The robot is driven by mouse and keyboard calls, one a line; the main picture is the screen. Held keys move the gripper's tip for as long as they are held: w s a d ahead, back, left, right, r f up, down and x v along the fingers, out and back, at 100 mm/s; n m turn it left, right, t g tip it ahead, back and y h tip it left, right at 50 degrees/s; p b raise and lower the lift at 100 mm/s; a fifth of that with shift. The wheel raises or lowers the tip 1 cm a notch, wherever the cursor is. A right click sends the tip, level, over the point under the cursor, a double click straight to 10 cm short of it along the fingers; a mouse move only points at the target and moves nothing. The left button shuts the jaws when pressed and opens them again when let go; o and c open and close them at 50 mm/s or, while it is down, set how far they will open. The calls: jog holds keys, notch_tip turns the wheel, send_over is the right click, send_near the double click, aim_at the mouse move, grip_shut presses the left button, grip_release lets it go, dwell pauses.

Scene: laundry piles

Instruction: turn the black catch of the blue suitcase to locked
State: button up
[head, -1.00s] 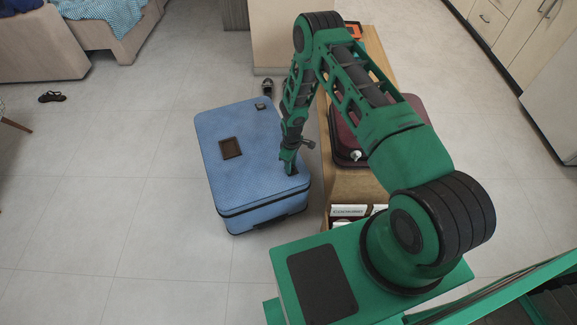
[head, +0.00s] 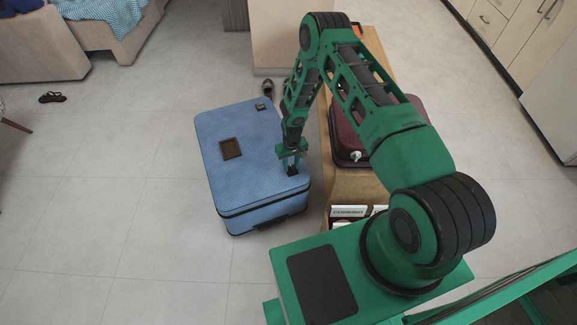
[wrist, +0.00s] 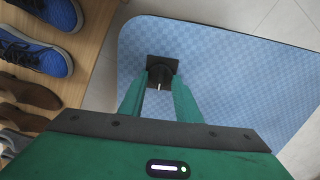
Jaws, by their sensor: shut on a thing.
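The blue suitcase (head: 247,185) lies flat on the floor, and its blue top fills much of the wrist view (wrist: 235,75). The black catch (wrist: 161,71) is a dark knob on a square plate with a small pale mark on it, near the suitcase's edge. In the head view the catch (head: 292,170) is partly covered by my gripper (head: 292,163). My gripper points down at the catch, and in the wrist view its two green fingers (wrist: 160,88) are shut on the knob, one on each side. I cannot read the locked position from the mark.
A wooden bench (head: 343,184) stands just right of the suitcase, with a dark red case (head: 349,143) on it. Shoes (wrist: 35,55) sit on wooden shelving at left in the wrist view. Sandals (head: 52,97) lie on open floor at far left.

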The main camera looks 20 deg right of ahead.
jog(key=shift+d, duration=0.25)
jog(key=o, duration=1.1)
jog(key=shift+f, duration=0.1)
jog(key=shift+c, duration=0.2)
jog(key=shift+s+a, duration=0.1)
jog(key=shift+a, duration=0.05)
notch_tip(320, 180, up, 11)
jog(key=shift+f, duration=0.1)
